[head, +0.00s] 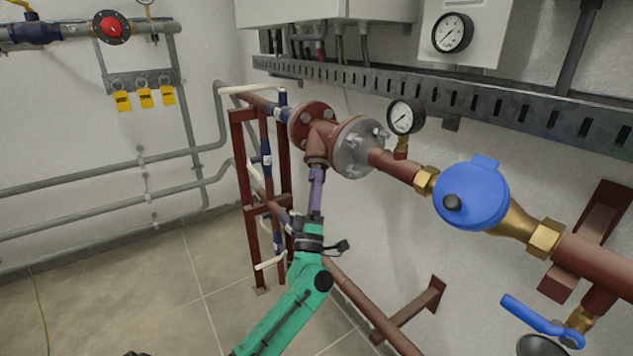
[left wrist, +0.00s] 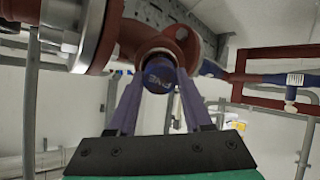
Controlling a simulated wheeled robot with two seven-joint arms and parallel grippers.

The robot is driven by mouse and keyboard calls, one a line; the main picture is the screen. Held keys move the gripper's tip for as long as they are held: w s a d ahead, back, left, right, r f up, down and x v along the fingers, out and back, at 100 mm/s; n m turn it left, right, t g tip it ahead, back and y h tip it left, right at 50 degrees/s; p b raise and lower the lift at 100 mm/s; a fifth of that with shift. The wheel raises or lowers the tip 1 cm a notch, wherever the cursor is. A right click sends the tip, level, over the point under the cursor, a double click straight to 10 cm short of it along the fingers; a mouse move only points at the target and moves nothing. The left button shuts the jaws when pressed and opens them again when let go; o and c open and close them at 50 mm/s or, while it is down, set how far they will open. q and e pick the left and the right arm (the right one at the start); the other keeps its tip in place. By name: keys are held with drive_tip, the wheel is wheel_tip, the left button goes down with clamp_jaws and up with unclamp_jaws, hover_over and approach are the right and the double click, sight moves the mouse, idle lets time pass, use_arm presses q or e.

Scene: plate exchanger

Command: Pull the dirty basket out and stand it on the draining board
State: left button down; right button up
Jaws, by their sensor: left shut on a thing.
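The red-brown strainer body (head: 319,140) sits in the pipe run on the wall, with its branch pointing down. My left gripper (head: 317,174) reaches up from below to the mouth of that branch. In the left wrist view, the purple fingers are on either side of a round dark blue end with pale marks (left wrist: 159,76), which I take to be the basket. The gripper is shut on it. The basket's end is at the branch mouth (left wrist: 182,48); the rest of it is hidden. My right gripper and the draining board are not in view.
A bolted grey flange (head: 357,148) and a pressure gauge (head: 405,117) are just right of the strainer. A blue water meter (head: 471,194) is farther right. A red-brown frame (head: 242,165) stands to the left. Floor space (head: 130,285) is clear at lower left.

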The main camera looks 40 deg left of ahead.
use_arm(q)
drive_tip(key=shift+b+v, duration=0.35)
drive_tip(key=shift+v, duration=1.55)
drive_tip(key=shift+s, duration=0.1)
drive_tip(key=shift+b+v, duration=0.35)
drive_tip(key=shift+v, duration=0.95)
drive_tip(key=b+v, duration=0.1)
drive_tip(key=v, duration=0.4)
